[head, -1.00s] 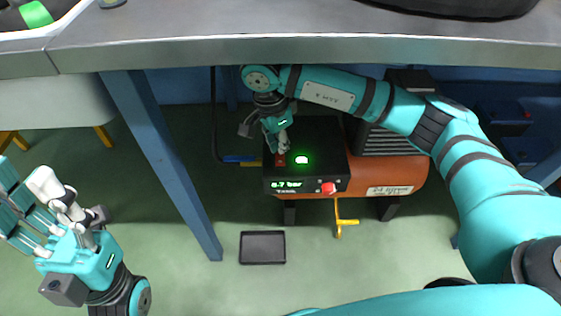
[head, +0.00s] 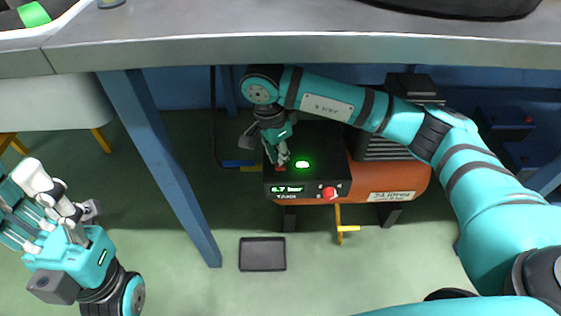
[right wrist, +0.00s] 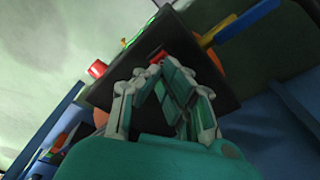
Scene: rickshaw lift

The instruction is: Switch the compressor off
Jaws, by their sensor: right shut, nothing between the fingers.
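The compressor has an orange tank (head: 404,182) and a black control box (head: 322,140) under the bench. The box shows a lit green button (head: 302,164), a lit display (head: 287,189) reading about 6.7 bar and a red knob (head: 329,193). A small red switch (head: 281,168) is on the box's top left; it also shows in the right wrist view (right wrist: 157,54). My right gripper (head: 280,159) is shut and empty, its fingertips at the red switch; I cannot tell whether they touch. My left gripper (head: 32,208) is at the lower left, away from the compressor; its jaw opening is unclear.
The grey bench top (head: 300,48) crosses above the compressor. A blue bench leg (head: 165,170) stands to its left. A black tray (head: 262,254) lies on the green floor. A yellow handle (head: 342,228) hangs below the tank. A blue-and-yellow valve handle (head: 240,164) is left of the box.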

